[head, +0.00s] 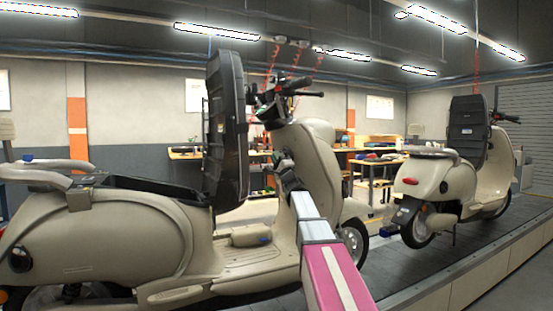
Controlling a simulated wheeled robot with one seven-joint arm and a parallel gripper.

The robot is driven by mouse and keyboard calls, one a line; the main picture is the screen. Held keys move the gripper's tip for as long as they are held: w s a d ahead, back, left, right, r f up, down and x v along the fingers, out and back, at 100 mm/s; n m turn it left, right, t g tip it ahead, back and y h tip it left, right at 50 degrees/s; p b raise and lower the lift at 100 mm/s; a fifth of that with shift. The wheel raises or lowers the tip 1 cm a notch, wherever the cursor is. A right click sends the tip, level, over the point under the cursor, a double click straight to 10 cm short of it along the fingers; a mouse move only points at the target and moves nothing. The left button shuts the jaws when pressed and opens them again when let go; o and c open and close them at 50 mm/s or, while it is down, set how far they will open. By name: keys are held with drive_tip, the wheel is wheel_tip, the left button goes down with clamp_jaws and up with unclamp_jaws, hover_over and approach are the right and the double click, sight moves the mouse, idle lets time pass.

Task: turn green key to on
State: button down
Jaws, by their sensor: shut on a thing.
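A beige scooter (105,240) stands on the conveyor with its black seat (226,130) raised upright. My arm reaches in from the bottom right. My gripper (281,160) is at the inner side of the scooter's front shield (318,172), below the handlebar (292,88). It is small and dark here, and its fingers are shut at the front of the scooter, where the green key sits. The key itself is hidden by the gripper, so I cannot tell which way it is turned.
A second beige scooter (450,182) stands further along the slat conveyor (405,262), also with its seat raised. Workbenches (372,165) with parts stand behind. The raised seat is close to the left of my gripper.

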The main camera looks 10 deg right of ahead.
drive_tip(key=shift+t, duration=0.3)
drive_tip(key=c, duration=1.1)
unclamp_jaws()
drive_tip(key=shift+f, duration=0.15)
drive_tip(key=v, duration=1)
drive_tip(key=shift+s+d+f, duration=0.15)
drive_tip(key=shift+s, duration=0.1)
drive_tip(key=v, duration=0.6)
